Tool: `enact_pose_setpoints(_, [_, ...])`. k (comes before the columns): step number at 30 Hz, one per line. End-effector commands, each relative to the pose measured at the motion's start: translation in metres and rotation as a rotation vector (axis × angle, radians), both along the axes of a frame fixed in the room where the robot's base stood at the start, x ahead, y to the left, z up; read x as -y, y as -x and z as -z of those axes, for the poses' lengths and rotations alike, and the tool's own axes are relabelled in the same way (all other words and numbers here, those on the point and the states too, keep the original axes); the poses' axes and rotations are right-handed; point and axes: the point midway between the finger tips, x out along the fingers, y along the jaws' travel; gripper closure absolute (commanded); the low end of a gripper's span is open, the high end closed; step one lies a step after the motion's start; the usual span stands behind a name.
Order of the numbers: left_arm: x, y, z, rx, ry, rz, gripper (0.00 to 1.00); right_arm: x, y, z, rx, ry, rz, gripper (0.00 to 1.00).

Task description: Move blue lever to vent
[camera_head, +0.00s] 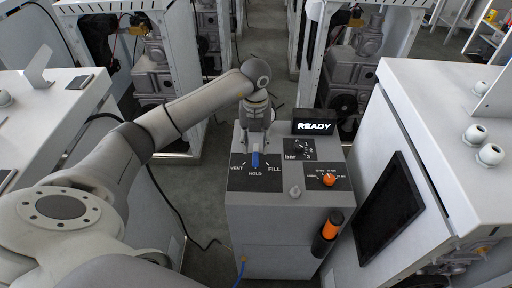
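The blue lever (255,160) is on the black panel (240,184) on top of the grey dispenser box (270,215). The panel reads VENT at left, HOLD at the front and FILL at right. The lever's visible blue part points toward HOLD. My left gripper (257,146) comes down from above at the lever's far end and hides part of it. I cannot tell whether its fingers touch or close on the lever. My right gripper is not in view.
A READY display (314,127) stands at the back right of the box. A gauge (300,148) and an orange knob (328,180) sit right of the lever. An orange-black handle (327,231) hangs on the box's front right. White cabinets (440,110) stand close on both sides.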

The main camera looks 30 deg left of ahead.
Motion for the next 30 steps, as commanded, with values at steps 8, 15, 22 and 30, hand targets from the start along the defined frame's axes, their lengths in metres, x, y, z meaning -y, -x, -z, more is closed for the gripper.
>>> enact_pose_setpoints(8, [0.001, 0.0, 0.034, 0.0, 0.001, 0.001, 0.61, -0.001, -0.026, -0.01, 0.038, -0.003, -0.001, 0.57])
enact_pose_setpoints(15, [0.0, 0.0, 0.039, 0.002, 0.001, 0.001, 0.61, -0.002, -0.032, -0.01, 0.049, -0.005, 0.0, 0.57])
enact_pose_setpoints(22, [0.0, 0.0, 0.039, 0.002, 0.001, 0.001, 0.76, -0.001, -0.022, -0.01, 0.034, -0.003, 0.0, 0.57])
enact_pose_setpoints(30, [0.0, 0.0, 0.039, 0.002, 0.001, 0.001, 1.0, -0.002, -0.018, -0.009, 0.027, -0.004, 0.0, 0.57])
